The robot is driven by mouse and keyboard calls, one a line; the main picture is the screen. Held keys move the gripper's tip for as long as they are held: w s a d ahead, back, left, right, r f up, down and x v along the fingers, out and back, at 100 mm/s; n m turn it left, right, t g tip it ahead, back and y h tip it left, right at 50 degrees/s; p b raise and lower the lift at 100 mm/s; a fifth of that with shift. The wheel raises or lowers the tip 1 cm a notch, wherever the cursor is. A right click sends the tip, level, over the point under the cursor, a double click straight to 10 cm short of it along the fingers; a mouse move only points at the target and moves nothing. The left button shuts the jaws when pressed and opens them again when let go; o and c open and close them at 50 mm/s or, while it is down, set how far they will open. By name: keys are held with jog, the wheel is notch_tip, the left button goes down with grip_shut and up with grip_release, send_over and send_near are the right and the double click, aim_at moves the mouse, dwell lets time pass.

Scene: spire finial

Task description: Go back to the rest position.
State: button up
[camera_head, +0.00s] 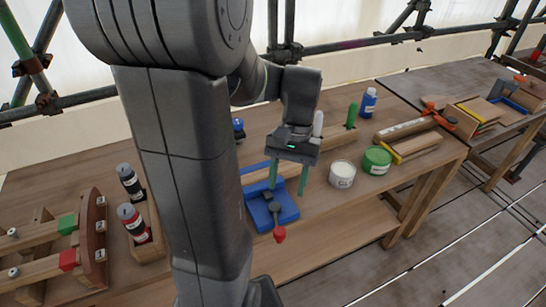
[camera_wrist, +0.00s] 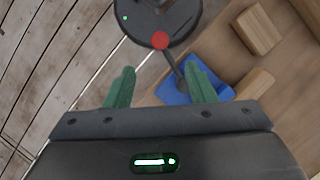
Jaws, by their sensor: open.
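My gripper (camera_head: 289,178) hangs above the workbench with its two green fingers spread apart and nothing between them. It also shows open and empty in the wrist view (camera_wrist: 162,88). Below it is a blue fixture (camera_head: 285,207) with a dark grey lever that ends in a red ball (camera_head: 280,234). In the wrist view the red ball (camera_wrist: 160,40) shows beyond the fingertips, and the blue fixture (camera_wrist: 175,95) is partly hidden behind the right finger. In the head view my arm covers part of the bench at centre left.
A white tub (camera_head: 342,175), a green tub (camera_head: 377,160) and a blue bottle (camera_head: 368,103) stand right of the gripper. Two dark bottles (camera_head: 132,222) and a wooden rack (camera_head: 95,240) are at left. Scaffold pipes (camera_head: 345,46) run behind the bench. Floor is clear at lower right.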

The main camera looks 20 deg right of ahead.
aim_at(282, 230)
jog(key=x, duration=1.4)
jog(key=shift+a+r+b, duration=0.1)
jog(key=shift+b, duration=0.2)
jog(key=shift+w, duration=0.1)
jog(key=v, duration=1.4)
jog(key=x, duration=1.4)
jog(key=shift+r, duration=0.1)
jog(key=shift+d+n, duration=0.25)
jog(key=shift+n, duration=0.05)
jog(key=shift+d+n, duration=0.4)
